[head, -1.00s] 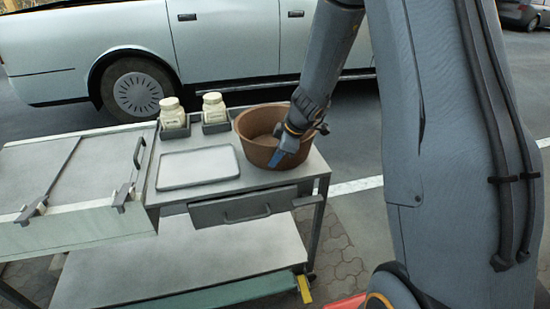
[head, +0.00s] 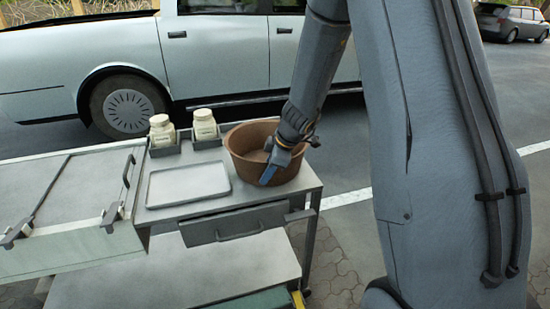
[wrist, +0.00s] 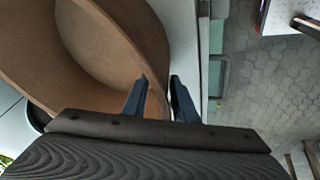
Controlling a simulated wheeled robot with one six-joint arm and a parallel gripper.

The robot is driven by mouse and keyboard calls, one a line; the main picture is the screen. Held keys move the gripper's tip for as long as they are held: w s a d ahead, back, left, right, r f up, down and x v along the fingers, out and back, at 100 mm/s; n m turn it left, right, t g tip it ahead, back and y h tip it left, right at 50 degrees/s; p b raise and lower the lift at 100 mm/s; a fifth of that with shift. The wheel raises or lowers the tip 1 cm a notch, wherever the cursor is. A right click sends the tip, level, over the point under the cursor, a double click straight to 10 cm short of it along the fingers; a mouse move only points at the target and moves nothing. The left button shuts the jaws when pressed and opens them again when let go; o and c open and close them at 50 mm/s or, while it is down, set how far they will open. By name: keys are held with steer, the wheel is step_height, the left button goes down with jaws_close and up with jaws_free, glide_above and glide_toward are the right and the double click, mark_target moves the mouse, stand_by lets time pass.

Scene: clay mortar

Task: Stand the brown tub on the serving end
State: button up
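The brown tub (head: 238,160) stands upright on the right part of the grey cart top (head: 160,216), right of a flat tray. My gripper (head: 268,180) is at the tub's near rim and hides part of its front wall. In the wrist view the tub (wrist: 60,50) fills the upper left. My gripper's two dark fingers (wrist: 158,85) are apart, with brown tub wall showing in the gap between them. Firm contact between fingers and wall is not visible. Nothing on the cart is marked as a serving end.
The pale rectangular tray (head: 188,184) lies left of the tub. Two labelled jars (head: 205,124) stand in dark holders behind it. A hinged flat lid (head: 65,195) covers the cart's left part. A drawer (head: 235,222) is below the front edge. A parked car (head: 230,60) stands behind.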

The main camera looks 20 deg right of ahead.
steer(key=b+v, duration=0.2)
steer(key=v, duration=0.9)
steer(key=s+a+f+m+g+h, duration=0.1)
steer(key=s+f+m, duration=0.1)
steer(key=s+m, duration=0.5)
steer(key=s+a+f+m+g+h, duration=0.1)
steer(key=s+m, duration=0.6)
steer(key=s, duration=0.8)
steer(key=shift+s+a+f+g+h, duration=0.2)
steer(key=shift+a+f+g+h, duration=0.1)
steer(key=shift+f+g+h, duration=0.45)
steer(key=shift+r, duration=0.1)
